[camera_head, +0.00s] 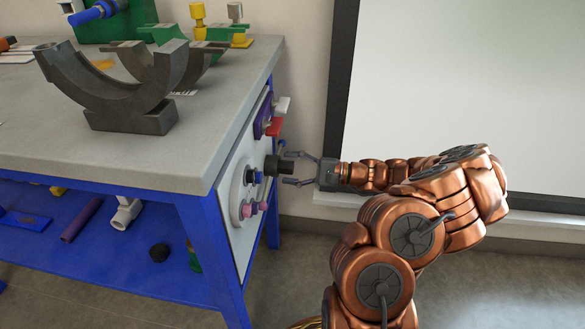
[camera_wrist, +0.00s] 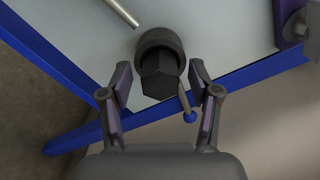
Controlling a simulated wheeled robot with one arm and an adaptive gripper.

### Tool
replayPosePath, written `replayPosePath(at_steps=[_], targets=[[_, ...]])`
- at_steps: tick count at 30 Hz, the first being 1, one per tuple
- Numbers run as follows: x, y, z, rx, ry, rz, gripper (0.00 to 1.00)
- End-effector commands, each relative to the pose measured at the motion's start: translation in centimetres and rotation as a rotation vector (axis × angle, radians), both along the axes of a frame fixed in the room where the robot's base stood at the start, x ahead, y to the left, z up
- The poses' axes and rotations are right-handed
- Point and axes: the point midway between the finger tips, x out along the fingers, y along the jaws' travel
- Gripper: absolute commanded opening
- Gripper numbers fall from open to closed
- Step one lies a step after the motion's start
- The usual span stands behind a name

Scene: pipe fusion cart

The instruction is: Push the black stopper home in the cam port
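The black stopper (camera_head: 277,165) sticks out from the white side panel of the cart, facing my gripper. In the wrist view its dark hexagonal end (camera_wrist: 160,75) shows in front of a round black collar (camera_wrist: 158,40). How deep it sits in the cam port cannot be told. My gripper (camera_head: 289,168) is open and empty, level with the stopper and just off its outer end. In the wrist view the two fingers of my gripper (camera_wrist: 159,80) stand apart, one on each side of the hexagonal end, with gaps visible.
A grey disc (camera_head: 240,190) on the panel carries pink knobs (camera_head: 247,210) below the stopper. Red (camera_head: 274,127) and white (camera_head: 282,105) handles stick out above. A small blue-ended lever (camera_wrist: 189,115) shows close by the right finger. The cart's blue frame (camera_head: 217,250) borders the panel.

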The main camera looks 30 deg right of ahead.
Motion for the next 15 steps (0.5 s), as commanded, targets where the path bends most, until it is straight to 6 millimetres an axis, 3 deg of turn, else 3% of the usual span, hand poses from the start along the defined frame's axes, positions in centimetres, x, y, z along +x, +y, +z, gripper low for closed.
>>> replayPosePath(at_steps=[10,15], targets=[[-0.2,-0.2,0.0,0.0,0.0,0.0,0.65],[-1.3,-1.6,0.0,-0.001,-0.001,-0.002,0.65]])
